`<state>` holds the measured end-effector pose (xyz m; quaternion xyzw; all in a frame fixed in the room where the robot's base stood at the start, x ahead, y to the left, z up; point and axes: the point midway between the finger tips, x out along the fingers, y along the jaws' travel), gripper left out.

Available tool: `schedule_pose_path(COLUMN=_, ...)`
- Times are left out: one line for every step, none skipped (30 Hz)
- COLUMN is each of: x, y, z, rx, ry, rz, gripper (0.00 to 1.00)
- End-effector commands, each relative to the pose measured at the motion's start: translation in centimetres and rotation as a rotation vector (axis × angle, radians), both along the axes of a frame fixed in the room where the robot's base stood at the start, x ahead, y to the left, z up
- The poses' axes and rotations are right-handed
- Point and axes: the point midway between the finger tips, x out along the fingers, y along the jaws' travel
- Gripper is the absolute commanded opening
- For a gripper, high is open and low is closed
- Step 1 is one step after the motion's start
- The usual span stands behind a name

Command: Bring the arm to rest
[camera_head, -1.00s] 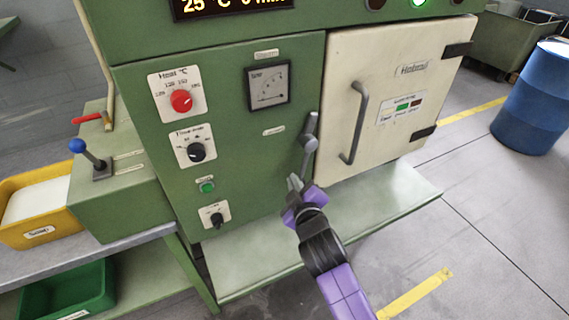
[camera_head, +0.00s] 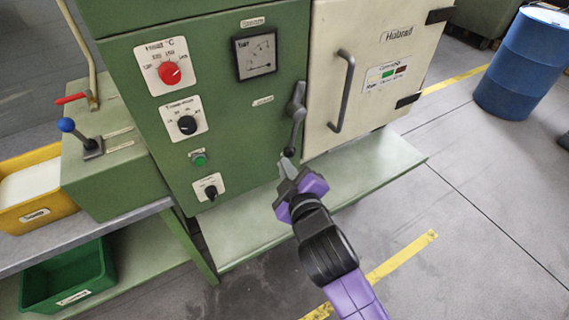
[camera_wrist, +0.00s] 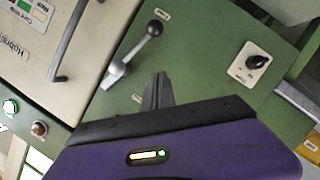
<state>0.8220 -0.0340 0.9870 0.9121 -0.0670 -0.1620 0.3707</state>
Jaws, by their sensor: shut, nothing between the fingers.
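My gripper (camera_head: 287,168) is shut and empty, at the end of my purple and black arm. In the head view it is in front of the green machine (camera_head: 222,107), just below the grey door lever (camera_head: 297,112). That lever hangs pointing down beside the cream door (camera_head: 364,64), which is closed. In the wrist view my shut fingers (camera_wrist: 158,90) point at the green panel, with the lever (camera_wrist: 130,56) up and to their left. The fingers appear apart from the lever, though the head view overlaps them closely.
A pale green ledge (camera_head: 385,165) runs below the door. A side unit with a blue-knobbed lever (camera_head: 66,125), a yellow bin (camera_head: 35,208) and a green bin (camera_head: 66,280) are at left. A blue barrel (camera_head: 522,65) stands at right on open floor.

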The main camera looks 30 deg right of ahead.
Motion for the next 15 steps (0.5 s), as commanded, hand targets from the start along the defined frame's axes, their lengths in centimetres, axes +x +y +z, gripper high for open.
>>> schedule_pose_path(x=0.01, y=0.01, z=0.01, rx=0.0, ry=0.0, rz=0.0, gripper=0.0)
schedule_pose_path(x=0.02, y=0.0, z=0.02, rx=0.0, ry=0.0, rz=0.0, gripper=0.0)
schedule_pose_path(x=0.02, y=0.0, z=0.02, rx=0.0, ry=0.0, rz=0.0, gripper=0.0)
schedule_pose_path(x=0.03, y=-0.01, z=0.02, rx=0.0, ry=0.0, rz=0.0, gripper=0.0)
schedule_pose_path(x=0.03, y=-0.01, z=0.02, rx=0.0, ry=0.0, rz=0.0, gripper=0.0)
schedule_pose_path(x=0.03, y=-0.01, z=0.02, rx=0.0, ry=0.0, rz=0.0, gripper=0.0)
schedule_pose_path(x=0.04, y=-0.01, z=0.02, rx=0.0, ry=0.0, rz=0.0, gripper=0.0)
schedule_pose_path(x=0.04, y=-0.01, z=0.02, rx=0.0, ry=-0.001, rz=0.001, gripper=0.0)
schedule_pose_path(x=0.04, y=-0.01, z=0.02, rx=0.0, ry=-0.001, rz=0.0, gripper=0.0)
schedule_pose_path(x=0.04, y=0.0, z=0.03, rx=0.0, ry=-0.001, rz=0.0, gripper=0.0)
schedule_pose_path(x=0.05, y=-0.01, z=0.03, rx=0.0, ry=-0.001, rz=0.0, gripper=0.0)
schedule_pose_path(x=0.05, y=-0.01, z=0.03, rx=0.002, ry=-0.002, rz=-0.001, gripper=0.0)
schedule_pose_path(x=0.07, y=0.01, z=0.1, rx=0.007, ry=-0.006, rz=-0.001, gripper=0.0)
schedule_pose_path(x=0.14, y=0.1, z=0.29, rx=0.011, ry=-0.015, rz=0.002, gripper=0.0)
schedule_pose_path(x=0.27, y=0.29, z=0.6, rx=0.023, ry=-0.032, rz=0.008, gripper=0.0)
